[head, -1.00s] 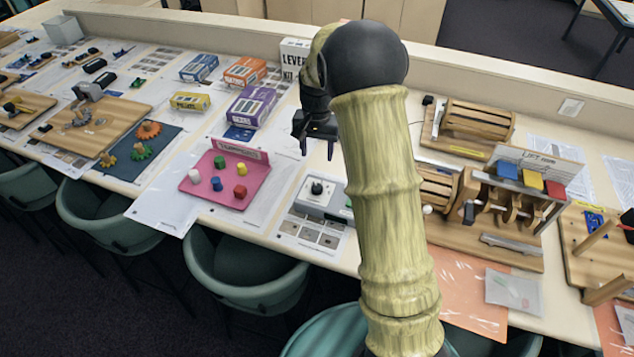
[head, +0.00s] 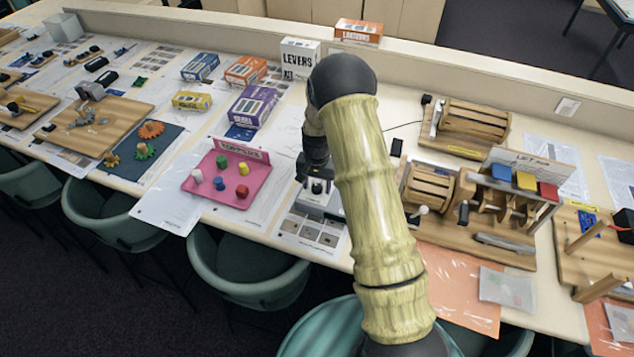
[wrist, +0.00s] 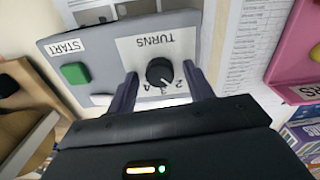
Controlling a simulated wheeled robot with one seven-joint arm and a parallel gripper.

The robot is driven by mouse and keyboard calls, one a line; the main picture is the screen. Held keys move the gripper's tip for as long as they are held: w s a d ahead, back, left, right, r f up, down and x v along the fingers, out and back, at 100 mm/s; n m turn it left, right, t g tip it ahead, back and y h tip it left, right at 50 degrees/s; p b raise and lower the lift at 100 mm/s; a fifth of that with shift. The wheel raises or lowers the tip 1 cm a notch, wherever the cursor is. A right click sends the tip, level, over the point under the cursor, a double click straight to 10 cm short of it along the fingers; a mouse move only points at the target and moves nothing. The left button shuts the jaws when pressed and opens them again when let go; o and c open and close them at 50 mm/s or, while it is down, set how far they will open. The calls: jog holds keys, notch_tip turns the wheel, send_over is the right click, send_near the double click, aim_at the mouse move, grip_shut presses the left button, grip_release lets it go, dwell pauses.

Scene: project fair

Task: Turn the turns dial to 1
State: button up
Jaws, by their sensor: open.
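The turns dial (wrist: 160,72) is a round black knob on a light panel marked TURNS on a grey control box (wrist: 100,40). In the wrist view the label is upside down, and the digits 2, 3 and 4 show below the knob; the 1 is not readable and the exact pointer setting is unclear. My gripper (wrist: 162,76) is open, with one finger on each side of the dial and gaps visible between. In the head view my gripper (head: 314,172) is just above the dial (head: 317,188). A green START button (wrist: 75,73) is on the same box.
A pink tray (head: 205,190) with coloured pegs stands left of the box. A wooden machine with a drum (head: 430,188) stands to the right. The table's front edge is close to the control box.

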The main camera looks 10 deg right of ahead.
jog(key=shift+c, duration=0.2)
jog(key=c, duration=0.9)
jog(key=shift+c, duration=0.2)
jog(key=shift+n+b, duration=0.3)
jog(key=shift+n, duration=0.1)
jog(key=n+b, duration=0.1)
jog(key=n, duration=0.2)
jog(key=shift+b, duration=0.35)
jog(key=shift+n+b, duration=0.5)
jog(key=shift+n, duration=1.7)
jog(key=o, duration=1)
